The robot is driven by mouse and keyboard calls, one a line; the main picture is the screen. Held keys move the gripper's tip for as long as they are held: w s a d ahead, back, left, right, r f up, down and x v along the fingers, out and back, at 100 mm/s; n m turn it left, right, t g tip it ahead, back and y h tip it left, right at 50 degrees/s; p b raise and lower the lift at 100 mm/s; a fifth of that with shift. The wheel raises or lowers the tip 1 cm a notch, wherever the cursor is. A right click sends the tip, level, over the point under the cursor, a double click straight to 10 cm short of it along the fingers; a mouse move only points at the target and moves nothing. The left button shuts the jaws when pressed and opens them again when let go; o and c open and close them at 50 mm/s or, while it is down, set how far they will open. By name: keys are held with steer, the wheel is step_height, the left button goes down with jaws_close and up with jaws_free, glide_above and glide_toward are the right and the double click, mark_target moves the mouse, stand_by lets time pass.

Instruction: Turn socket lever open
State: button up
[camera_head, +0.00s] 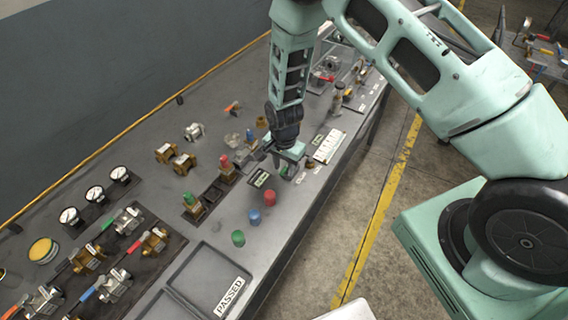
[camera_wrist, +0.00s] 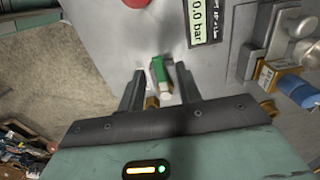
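In the wrist view a small green lever (camera_wrist: 158,69) with a pale end stands on the grey bench panel. I take it to be the socket lever. My gripper (camera_wrist: 158,80) is open, with one finger on each side of the lever's pale lower end. A gap shows at the left finger; the right finger is very near the lever, and I cannot tell if it touches. In the head view my gripper (camera_head: 290,166) is low over the bench's front part and hides most of the lever.
A pressure display (camera_wrist: 203,20) reading 0.0 bar lies beside the lever. A red button (camera_wrist: 135,3) is at the wrist view's top edge. Brass and blue fittings (camera_wrist: 298,90) stand at the right. Red, blue and green caps (camera_head: 254,217) and a PASSED tray (camera_head: 207,278) lie along the bench front.

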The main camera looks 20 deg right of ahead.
jaws_close()
